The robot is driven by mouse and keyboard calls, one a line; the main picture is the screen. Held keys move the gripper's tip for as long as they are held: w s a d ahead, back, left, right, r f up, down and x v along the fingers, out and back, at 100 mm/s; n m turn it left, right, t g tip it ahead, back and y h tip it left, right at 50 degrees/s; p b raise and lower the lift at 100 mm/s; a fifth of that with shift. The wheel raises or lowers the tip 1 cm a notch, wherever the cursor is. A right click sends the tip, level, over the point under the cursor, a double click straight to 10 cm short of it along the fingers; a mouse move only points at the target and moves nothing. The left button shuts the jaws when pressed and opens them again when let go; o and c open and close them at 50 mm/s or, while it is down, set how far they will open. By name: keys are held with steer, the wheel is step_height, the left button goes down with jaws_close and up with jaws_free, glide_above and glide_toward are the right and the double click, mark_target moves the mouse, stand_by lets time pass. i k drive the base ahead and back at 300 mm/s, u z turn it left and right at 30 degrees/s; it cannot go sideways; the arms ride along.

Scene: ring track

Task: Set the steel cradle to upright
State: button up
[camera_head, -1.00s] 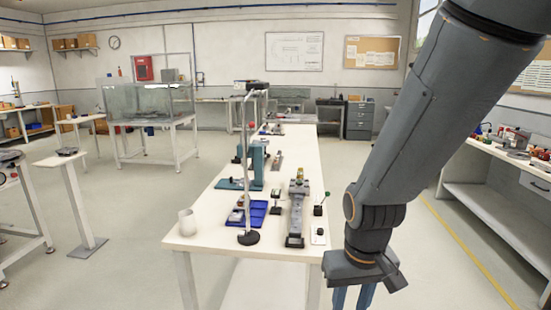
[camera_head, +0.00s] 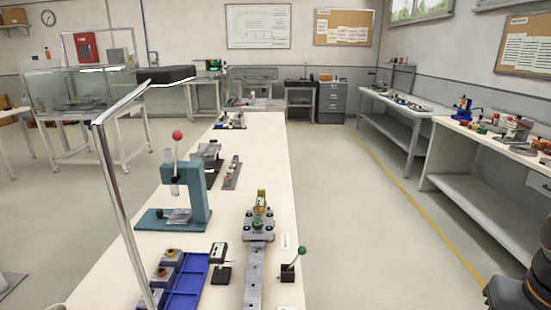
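I cannot tell for sure which thing is the steel cradle. A grey metal carriage (camera_head: 258,226) with round knobs and a small yellow piece (camera_head: 261,198) on top sits on a grey rail (camera_head: 254,280) on the long white bench. Its tilt is too small to read. A short lever with a green ball (camera_head: 301,250) stands just right of the rail and leans right. Only a dark part of my arm shows at the lower right corner. My gripper is out of the picture.
A teal press (camera_head: 196,205) with a red-knobbed lever stands left of the rail. A blue tray (camera_head: 186,285) and a small black box device (camera_head: 219,262) sit nearer. A lamp post (camera_head: 120,200) rises at the front left. The floor right of the bench (camera_head: 350,210) is clear.

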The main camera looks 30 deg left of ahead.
mark_target(204, 157)
steer(key=i, duration=1.4)
steer(key=u, duration=0.85)
steer(key=i, duration=0.85)
steer(key=u, duration=0.6)
